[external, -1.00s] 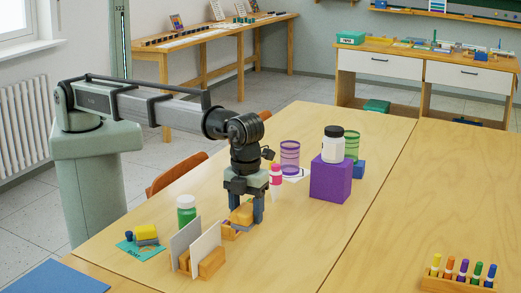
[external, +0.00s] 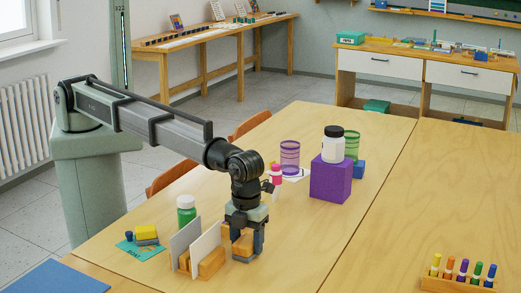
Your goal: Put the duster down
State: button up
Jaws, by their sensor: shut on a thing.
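My gripper (external: 245,246) is low over the near part of the wooden table (external: 330,225), just right of two upright pale panels. It is shut on the duster (external: 243,243), a small wood-coloured block between the fingers.
The pale panels (external: 206,247) stand in wooden blocks close left of my gripper. A green bottle (external: 186,211) stands behind them. A purple box (external: 330,180) bears a white jar (external: 333,146). A marker rack (external: 460,281) lies front right. The table's middle right is clear.

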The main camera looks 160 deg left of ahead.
aim_at(247, 239)
jog(key=o, duration=1.1)
jog(key=shift+f, duration=0.1)
jog(key=shift+c, duration=0.2)
notch_tip(247, 239, up, 12)
